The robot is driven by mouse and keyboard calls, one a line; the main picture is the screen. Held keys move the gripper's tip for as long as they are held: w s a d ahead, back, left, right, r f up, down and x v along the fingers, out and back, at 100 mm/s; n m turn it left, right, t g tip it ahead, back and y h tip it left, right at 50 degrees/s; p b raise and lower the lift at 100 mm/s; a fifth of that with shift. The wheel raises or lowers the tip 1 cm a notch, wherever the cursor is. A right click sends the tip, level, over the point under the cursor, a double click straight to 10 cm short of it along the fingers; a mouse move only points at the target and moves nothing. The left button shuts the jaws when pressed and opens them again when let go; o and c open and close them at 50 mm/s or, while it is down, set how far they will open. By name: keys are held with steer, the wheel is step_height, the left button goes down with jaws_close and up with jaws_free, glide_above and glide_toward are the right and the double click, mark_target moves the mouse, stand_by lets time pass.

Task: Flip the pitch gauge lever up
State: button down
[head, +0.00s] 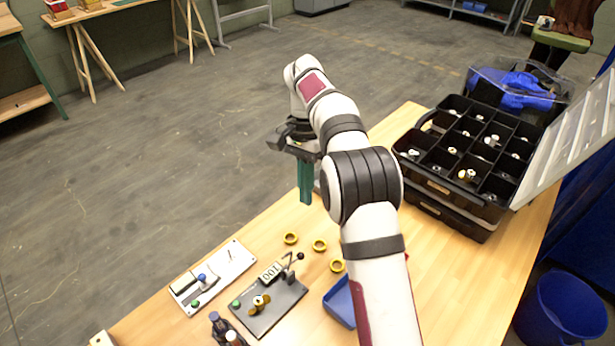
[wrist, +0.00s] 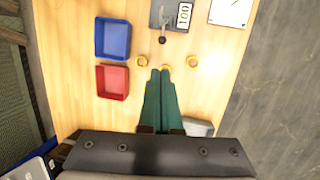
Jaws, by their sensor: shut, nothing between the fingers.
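A grey plate (head: 270,308) on the wooden table carries a "100" counter (head: 271,272), a lever with a black ball (head: 300,256), a yellow knob (head: 260,303) and a green button. A white panel (head: 240,262) beside it has a blue knob (head: 202,278), a green button and a thin needle. I cannot tell for sure which is the pitch gauge. In the wrist view the black lever ball (wrist: 162,40) shows below the counter (wrist: 184,15). My gripper (head: 305,200), with teal fingers (wrist: 160,72), is shut and empty, held above the table, apart from both panels.
Yellow rings (head: 319,245) lie between the plate and my arm. A blue tray (wrist: 112,40) and a red tray (wrist: 112,82) stand to the left in the wrist view. A black compartment box (head: 465,150) with small parts stands at the right. Some table space is bare.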

steer(key=v, duration=0.3)
steer(key=shift+w+d+r, duration=0.1)
steer(key=shift+w+d, duration=0.15)
steer(key=shift+w, duration=0.1)
